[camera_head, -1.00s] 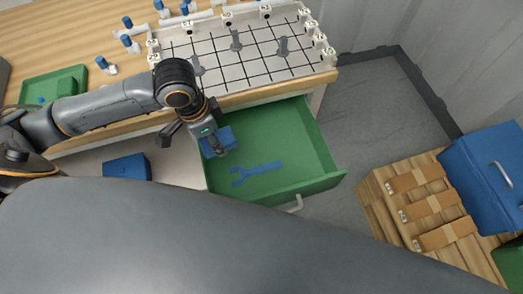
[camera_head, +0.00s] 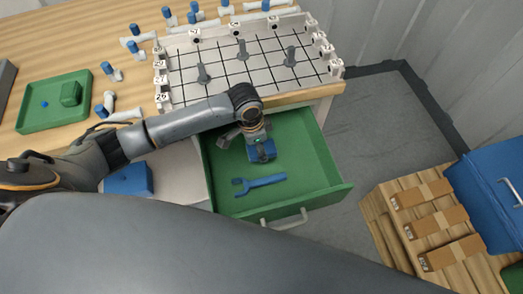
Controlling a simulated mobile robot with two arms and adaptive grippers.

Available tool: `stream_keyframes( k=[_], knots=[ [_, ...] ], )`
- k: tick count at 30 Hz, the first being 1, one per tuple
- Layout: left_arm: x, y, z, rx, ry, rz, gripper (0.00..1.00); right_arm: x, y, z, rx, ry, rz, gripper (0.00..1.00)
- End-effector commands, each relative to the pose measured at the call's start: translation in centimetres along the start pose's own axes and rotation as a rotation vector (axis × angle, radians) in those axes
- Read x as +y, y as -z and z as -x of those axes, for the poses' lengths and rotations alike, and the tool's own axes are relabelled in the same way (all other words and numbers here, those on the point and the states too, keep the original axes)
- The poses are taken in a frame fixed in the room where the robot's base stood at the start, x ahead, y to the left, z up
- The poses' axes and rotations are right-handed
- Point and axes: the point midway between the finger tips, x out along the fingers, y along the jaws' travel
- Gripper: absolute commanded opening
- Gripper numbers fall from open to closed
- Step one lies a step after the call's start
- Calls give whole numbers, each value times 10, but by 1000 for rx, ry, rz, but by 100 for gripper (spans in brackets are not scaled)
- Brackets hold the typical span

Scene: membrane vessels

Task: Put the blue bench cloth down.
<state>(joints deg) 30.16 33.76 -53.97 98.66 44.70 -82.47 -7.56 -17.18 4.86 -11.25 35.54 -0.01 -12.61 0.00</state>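The blue bench cloth (camera_head: 262,152) is a small folded blue piece at the end of my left gripper (camera_head: 257,142). The gripper appears shut on it; the fingertips are partly hidden. Both are over the open green drawer (camera_head: 325,190), toward its back middle. I cannot tell whether the cloth touches the drawer floor. A blue wrench-shaped tool (camera_head: 260,184) lies on the drawer floor in front of the cloth, apart from it. My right gripper is not in view.
A white gridded rack (camera_head: 215,65) with grey pegs stands on the wooden bench above the drawer. A green tray (camera_head: 40,117) is at left. A blue box (camera_head: 130,180) sits left of the drawer. A wooden crate (camera_head: 385,220) and blue case (camera_head: 490,185) stand at right.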

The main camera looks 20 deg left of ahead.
Motion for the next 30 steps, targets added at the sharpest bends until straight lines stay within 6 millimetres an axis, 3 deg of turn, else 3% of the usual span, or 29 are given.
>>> stream_keyframes(
  k=[3, 9, 22, 23, 30],
  knots=[
    [-2, 7, -11, 1, 0, 0, 30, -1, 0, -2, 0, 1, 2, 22],
    [-2, 1, -36, -1, 1, 0, 30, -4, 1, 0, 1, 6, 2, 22],
    [-2, 0, -42, 1, 1, 0, 30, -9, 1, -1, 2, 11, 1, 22],
    [-2, 0, -42, 1, 1, 0, 62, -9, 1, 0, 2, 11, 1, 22],
    [-2, 0, -41, 0, 1, 0, 65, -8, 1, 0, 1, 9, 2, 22]
  ],
)
